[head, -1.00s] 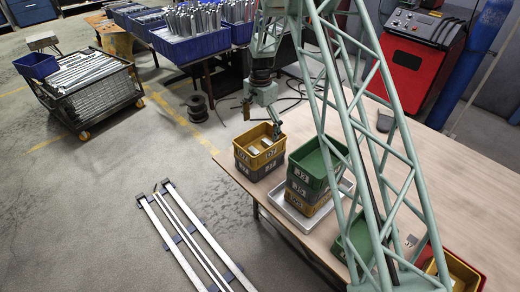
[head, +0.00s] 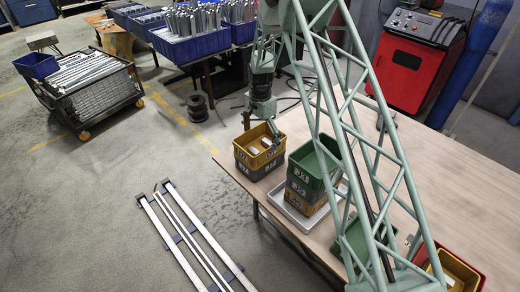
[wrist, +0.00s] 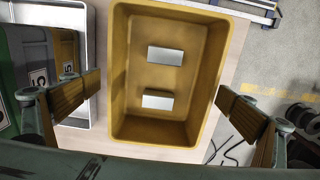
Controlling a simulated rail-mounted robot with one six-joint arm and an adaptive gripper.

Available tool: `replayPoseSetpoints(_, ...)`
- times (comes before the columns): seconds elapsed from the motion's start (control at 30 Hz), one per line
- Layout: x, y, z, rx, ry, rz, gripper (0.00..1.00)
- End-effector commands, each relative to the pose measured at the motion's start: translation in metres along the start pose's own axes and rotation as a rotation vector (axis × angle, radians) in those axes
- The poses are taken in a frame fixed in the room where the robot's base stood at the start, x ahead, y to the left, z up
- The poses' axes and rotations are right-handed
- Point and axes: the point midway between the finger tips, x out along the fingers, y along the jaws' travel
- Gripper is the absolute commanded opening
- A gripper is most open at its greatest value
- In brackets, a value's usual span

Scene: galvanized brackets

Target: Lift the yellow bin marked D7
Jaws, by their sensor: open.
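A yellow bin (head: 259,146) sits on top of a grey bin (head: 262,169) at the table's left corner. The mark on its front is too small to read surely in the head view. In the wrist view the yellow bin (wrist: 122,110) fills the middle, with two pale flat pieces lying inside. My gripper (head: 259,122) is above the yellow bin in the head view. In the wrist view my gripper (wrist: 159,93) is open, one finger off each long side of the bin, with gaps and no visible contact.
A stack with a green bin (head: 312,165) on top stands in a pale metal tray (head: 296,211) close to the right. More green, red and yellow bins are at the lower right. Bare table (head: 440,165) lies beyond my arm.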

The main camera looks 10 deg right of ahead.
Motion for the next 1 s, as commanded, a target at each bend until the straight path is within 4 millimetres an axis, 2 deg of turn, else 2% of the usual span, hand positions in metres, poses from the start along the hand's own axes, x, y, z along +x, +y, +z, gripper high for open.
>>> replayPoseSetpoints(0.17, 0.009, -0.001, 0.0, 0.0, -0.001, 0.001, 1.0)
replayPoseSetpoints(0.6, 0.049, -0.003, -0.001, 0.0, -0.001, 0.001, 1.0)
replayPoseSetpoints(1.0, 0.051, -0.003, -0.001, 0.0, 0.0, 0.0, 1.0)
